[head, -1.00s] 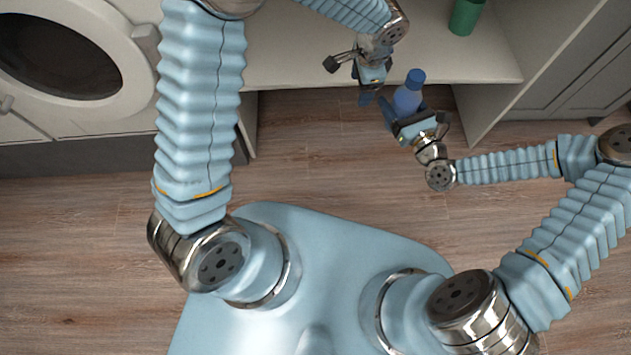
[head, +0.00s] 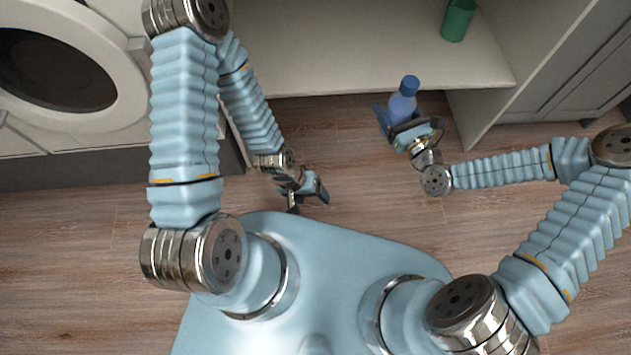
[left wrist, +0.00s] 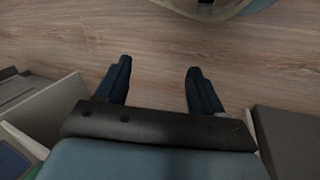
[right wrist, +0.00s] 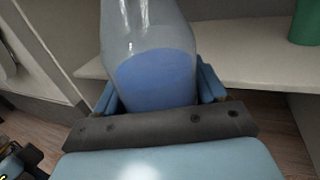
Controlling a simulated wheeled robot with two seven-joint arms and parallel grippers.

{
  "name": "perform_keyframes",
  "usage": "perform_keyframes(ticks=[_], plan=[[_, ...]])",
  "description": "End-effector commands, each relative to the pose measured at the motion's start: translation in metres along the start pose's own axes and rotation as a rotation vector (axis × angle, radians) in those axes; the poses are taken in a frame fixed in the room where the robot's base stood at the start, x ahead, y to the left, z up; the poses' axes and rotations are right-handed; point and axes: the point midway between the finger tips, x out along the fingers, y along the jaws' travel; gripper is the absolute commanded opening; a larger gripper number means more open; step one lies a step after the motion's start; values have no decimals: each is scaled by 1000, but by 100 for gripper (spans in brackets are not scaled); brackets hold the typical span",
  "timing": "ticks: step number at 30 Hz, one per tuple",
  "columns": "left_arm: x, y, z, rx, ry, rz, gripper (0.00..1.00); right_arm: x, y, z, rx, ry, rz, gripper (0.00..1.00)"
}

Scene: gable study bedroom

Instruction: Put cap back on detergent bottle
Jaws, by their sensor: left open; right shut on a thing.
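The detergent bottle (head: 402,106) is clear with blue liquid and has a blue cap (head: 410,83) on its top in the head view. My right gripper (head: 394,116) is shut on the bottle and holds it roughly upright, in front of the shelf. In the right wrist view the bottle (right wrist: 150,60) stands between the fingers, its top cut off by the frame edge. My left gripper (head: 318,190) is open and empty, low and left of the bottle, close to my base. Its two parted fingers show over the floor in the left wrist view (left wrist: 160,85).
A green cup (head: 458,20) stands on the pale shelf (head: 350,55) at the back. A white washing machine (head: 130,70) is at the left, and a grey cabinet (head: 570,85) at the right. The wooden floor (head: 80,240) is clear.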

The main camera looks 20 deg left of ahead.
Motion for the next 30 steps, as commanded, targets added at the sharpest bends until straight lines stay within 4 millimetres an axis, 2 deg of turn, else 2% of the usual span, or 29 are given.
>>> perform_keyframes(ticks=[2, 5, 10, 12, 15, 18, 25, 30], plan=[[0, 0, 0, 1, 0, 0, 68, -3, -10, 3, 5, -8, -43, 0], [0, 0, 0, 2, 0, 0, 68, -13, -36, 9, 19, -20, -169, 0], [0, 0, 0, 3, 0, 0, 68, -47, -94, 18, 21, -26, -461, 0], [0, 0, 0, 3, 0, 0, 68, -62, -111, 20, 14, -19, -560, 0], [0, 0, 0, 3, 0, 1, 68, -78, -127, 21, 3, -9, -656, 0], [0, 0, 0, 3, 0, 1, 68, -85, -133, 22, -2, -4, -695, 0], [0, 0, 0, 3, 0, 1, 66, -85, -134, 22, -3, -4, -697, 0], [0, 0, 0, 3, 0, 1, 43, -85, -134, 22, -2, -4, -696, 0]])
